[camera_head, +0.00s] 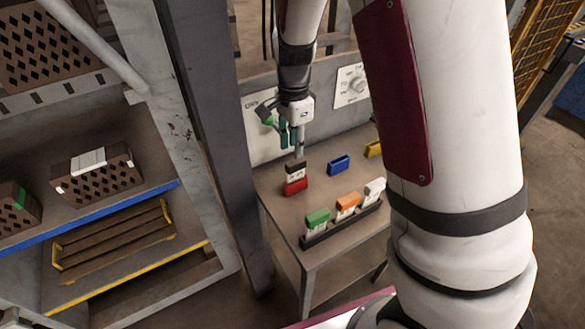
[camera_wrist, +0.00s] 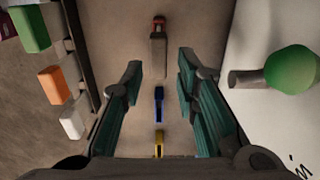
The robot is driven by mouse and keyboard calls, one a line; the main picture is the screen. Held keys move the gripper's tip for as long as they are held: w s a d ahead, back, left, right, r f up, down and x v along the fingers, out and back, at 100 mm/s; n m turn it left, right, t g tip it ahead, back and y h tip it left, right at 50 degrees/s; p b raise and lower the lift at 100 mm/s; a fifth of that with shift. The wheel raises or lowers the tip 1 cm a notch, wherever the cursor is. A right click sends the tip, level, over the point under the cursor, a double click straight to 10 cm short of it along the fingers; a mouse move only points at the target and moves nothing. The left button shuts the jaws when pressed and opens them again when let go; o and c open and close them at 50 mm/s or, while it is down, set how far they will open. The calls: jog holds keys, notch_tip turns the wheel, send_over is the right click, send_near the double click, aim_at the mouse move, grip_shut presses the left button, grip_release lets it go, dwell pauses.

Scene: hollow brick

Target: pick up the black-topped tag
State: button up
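The black-topped tag (camera_head: 295,166) stands upright in a small red holder (camera_head: 295,187) on the table, with a pale label below its dark top. My gripper (camera_head: 292,145) is just above it in the head view, pointing down. In the wrist view my gripper (camera_wrist: 160,65) is open, with a teal finger on each side. The tag (camera_wrist: 158,53) shows as a dark greyish block between the fingertips, with red (camera_wrist: 158,22) at its far end. I see no finger contact with it.
A blue holder (camera_head: 339,164) and a yellow one (camera_head: 374,149) stand further along the table (camera_head: 278,208). A dark rack (camera_head: 318,238) holds green, orange and white tags at the front. A panel with a green knob (camera_wrist: 292,69) stands close beside my gripper.

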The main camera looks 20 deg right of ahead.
aim_at(296, 171)
notch_tip(296, 171, down, 5)
jog(key=shift+r, duration=0.1)
jog(key=shift+d+f, duration=0.15)
jog(key=shift+f, duration=1.2)
jog(key=shift+d+f, duration=0.15)
jog(key=shift+f, duration=1.2)
grip_shut()
